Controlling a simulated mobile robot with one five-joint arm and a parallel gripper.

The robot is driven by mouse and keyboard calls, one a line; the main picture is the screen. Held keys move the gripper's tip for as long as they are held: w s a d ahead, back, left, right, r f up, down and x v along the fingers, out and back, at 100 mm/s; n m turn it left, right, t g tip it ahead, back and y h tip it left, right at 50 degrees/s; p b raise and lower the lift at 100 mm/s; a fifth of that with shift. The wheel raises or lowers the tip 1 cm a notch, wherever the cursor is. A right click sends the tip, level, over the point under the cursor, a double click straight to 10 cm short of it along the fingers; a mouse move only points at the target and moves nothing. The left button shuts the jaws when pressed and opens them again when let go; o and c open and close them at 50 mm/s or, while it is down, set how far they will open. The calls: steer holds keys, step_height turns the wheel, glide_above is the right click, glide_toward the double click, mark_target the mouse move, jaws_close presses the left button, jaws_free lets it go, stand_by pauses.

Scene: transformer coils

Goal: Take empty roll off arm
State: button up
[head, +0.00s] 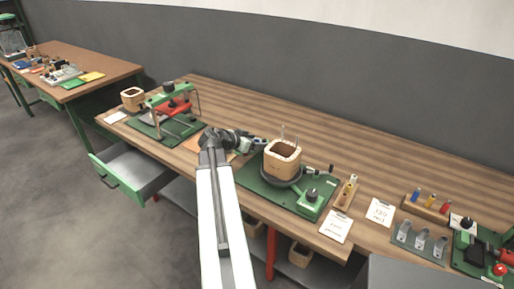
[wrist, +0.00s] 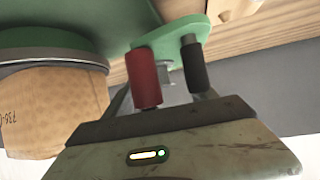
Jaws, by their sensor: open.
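I cannot pick out an empty roll or the arm that holds it with certainty. A square wooden coil former (head: 282,160) stands on a dark ring on a green base plate (head: 252,182) in the head view. In the wrist view it shows at the left, upside down (wrist: 50,108), next to a green plate (wrist: 95,18). My gripper (head: 258,144) is open, just left of the former. In the wrist view a red cylinder (wrist: 143,77) and a black cylinder (wrist: 194,68) show beyond the gripper's body.
A green frame with a red part (head: 174,106) stands left of my arm. An open drawer (head: 135,172) juts out at the bench's front left. Right of the base plate are a small wooden rack (head: 346,192) and paper cards (head: 380,212). The back of the bench is clear.

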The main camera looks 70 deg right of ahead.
steer(key=c, duration=1.4)
steer(key=shift+r, duration=0.15)
